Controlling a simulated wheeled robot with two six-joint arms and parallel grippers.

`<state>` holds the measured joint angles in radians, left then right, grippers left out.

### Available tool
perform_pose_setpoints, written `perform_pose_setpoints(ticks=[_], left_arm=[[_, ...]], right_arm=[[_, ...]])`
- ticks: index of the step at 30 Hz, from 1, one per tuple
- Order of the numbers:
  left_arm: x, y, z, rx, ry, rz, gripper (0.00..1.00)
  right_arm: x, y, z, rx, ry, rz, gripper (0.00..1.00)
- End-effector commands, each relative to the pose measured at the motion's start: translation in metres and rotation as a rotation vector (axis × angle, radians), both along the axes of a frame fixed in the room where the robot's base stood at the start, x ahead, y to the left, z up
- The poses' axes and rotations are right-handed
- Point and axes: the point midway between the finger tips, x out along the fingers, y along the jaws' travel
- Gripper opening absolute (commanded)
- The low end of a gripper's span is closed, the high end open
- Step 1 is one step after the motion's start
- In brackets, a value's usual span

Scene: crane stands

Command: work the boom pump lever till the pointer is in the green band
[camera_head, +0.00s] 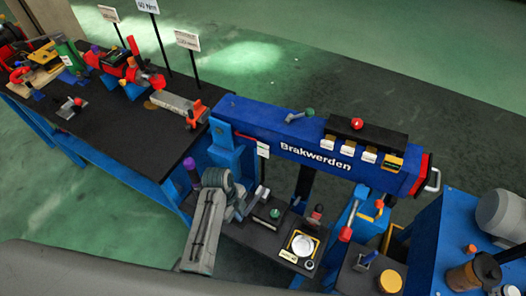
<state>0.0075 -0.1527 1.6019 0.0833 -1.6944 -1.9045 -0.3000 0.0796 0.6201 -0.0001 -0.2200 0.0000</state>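A round white-faced gauge (302,244) in a yellow frame sits on a dark panel below the blue boom (255,122) marked "Brakwerden". Its pointer and any green band are too small to read. A short lever with a dark red knob (316,213) stands just behind the gauge, and a green knob (274,213) is to its left. I cannot tell for certain which handle is the pump lever. My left gripper (254,202) is over the panel's left end, left of the green knob. Its fingers look apart, with nothing seen between them. My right gripper is out of view.
A red-gripped lever (346,233) leans right of the gauge by a blue bracket. A purple knob (190,164) stands behind my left arm. A dark-topped bench (125,135) with tools is at left. A blue table (460,225) with a grey motor is at right.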

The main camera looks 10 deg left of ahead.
Motion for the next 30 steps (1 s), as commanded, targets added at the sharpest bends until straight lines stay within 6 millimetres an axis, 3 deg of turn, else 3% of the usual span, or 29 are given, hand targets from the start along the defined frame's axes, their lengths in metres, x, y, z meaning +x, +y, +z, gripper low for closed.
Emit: perform_pose_setpoints(ticks=[21, 30], left_arm=[[0.001, 0.000, -0.053, -0.001, -0.002, 0.000, 0.00], [0.001, 0.000, -0.028, -0.001, -0.002, 0.000, 0.00]], right_arm=[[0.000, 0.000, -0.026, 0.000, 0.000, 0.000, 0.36], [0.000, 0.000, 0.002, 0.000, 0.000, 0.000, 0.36]])
